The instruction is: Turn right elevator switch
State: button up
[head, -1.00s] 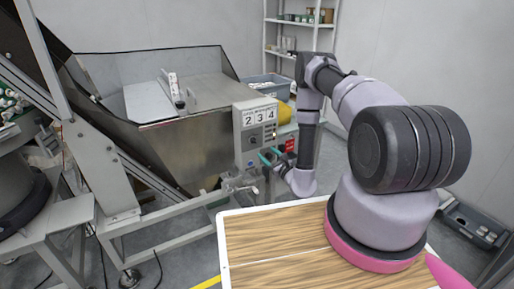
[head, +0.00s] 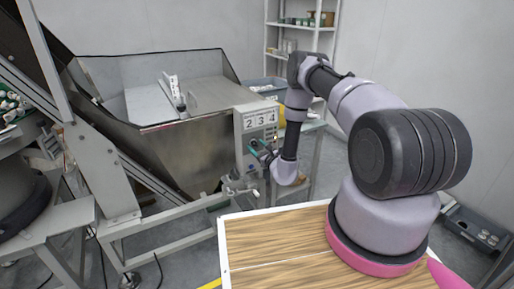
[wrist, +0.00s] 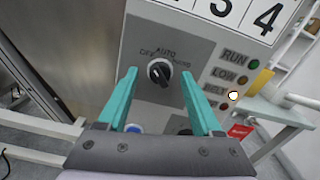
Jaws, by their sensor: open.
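A black rotary switch (wrist: 160,72) sits on a grey plate marked "AUTO" on the control box (head: 256,122). The wrist view shows its round knob with a pale mark; its exact setting is hard to read. My gripper (wrist: 160,78) is open, with one teal finger on each side of the knob in that view, and nothing is held. I cannot tell whether the fingers touch the panel. In the head view my gripper (head: 258,148) is in front of the box's lower face, and the switch is too small to make out.
Below the switch are a blue button (wrist: 133,128) and a dark part, partly hidden by my gripper. A metal hopper (head: 190,140) stands left of the box, with a wooden-topped table (head: 270,245) in front.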

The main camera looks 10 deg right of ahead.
grip_shut()
jog(key=shift+m, duration=0.3)
jog(key=m, duration=0.3)
jog(key=shift+d+m, duration=0.1)
jog(key=shift+m, duration=0.2)
jog(key=m, duration=0.4)
jog(key=shift+m, duration=0.3)
jog(key=m, duration=0.9)
